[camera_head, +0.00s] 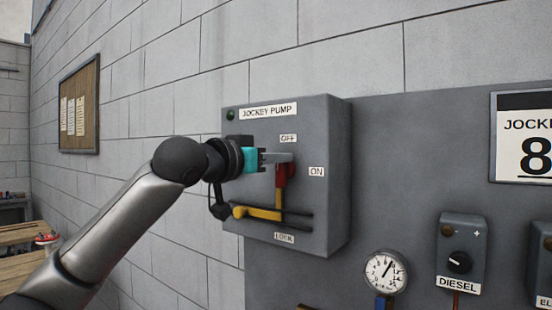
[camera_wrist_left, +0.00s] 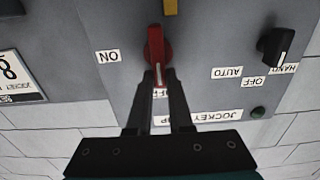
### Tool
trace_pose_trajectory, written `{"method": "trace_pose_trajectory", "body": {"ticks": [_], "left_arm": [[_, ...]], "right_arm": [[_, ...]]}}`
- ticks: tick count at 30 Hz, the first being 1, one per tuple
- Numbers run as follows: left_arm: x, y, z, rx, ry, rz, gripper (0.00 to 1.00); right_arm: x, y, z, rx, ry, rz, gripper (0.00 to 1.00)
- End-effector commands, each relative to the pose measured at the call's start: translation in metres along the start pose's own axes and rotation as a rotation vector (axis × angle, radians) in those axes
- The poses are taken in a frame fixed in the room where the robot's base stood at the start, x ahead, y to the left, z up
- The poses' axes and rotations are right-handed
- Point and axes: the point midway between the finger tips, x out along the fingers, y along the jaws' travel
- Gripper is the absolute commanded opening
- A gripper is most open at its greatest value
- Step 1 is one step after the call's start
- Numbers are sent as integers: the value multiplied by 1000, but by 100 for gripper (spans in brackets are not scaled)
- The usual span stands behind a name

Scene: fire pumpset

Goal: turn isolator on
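The isolator is a red handle (camera_head: 283,174) on the front of a grey box (camera_head: 335,180) labelled JOCKEY PUMP. It points up at the OFF label (camera_head: 288,138); the ON label (camera_head: 316,172) is to its right. My left gripper (camera_head: 280,158) reaches in from the left at the handle's upper end. In the left wrist view the red handle (camera_wrist_left: 156,45) has its narrow end between the fingertips of my left gripper (camera_wrist_left: 158,78), which look closed against its sides. The fingers partly cover the OFF label there. My right gripper is in neither view.
A yellow lever (camera_head: 258,213) sits below the handle, above the LOCK label (camera_head: 284,238). A black selector knob (camera_wrist_left: 276,45) is on the same box. A pressure gauge (camera_head: 385,272) and the DIESEL control box (camera_head: 461,250) are at lower right. Open space lies before the panel.

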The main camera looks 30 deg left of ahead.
Motion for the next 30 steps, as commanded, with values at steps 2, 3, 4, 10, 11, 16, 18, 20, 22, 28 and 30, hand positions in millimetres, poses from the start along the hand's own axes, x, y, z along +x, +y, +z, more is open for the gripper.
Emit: {"method": "trace_pose_trajectory", "body": {"ticks": [2,3,4,10,11,16,18,20,22,28,30], "left_arm": [[0,0,0,0,0,1,6],[0,0,0,0,0,1,2],[0,0,0,0,0,1,0],[0,0,0,0,-1,1,0],[0,0,0,0,-1,1,0],[0,0,0,1,-1,1,0],[0,1,0,6,-1,1,0],[0,1,0,15,-2,1,0],[0,1,0,32,-2,1,0],[0,4,-1,133,-3,1,0],[0,5,-1,186,-3,-1,0]], "right_arm": [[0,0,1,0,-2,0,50],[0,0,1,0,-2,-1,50],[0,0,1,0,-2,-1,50],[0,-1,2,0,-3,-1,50],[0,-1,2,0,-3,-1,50],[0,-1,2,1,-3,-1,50],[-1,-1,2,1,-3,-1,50],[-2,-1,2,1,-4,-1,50],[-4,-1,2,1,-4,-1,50],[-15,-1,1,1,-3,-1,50],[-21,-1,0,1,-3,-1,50]]}}
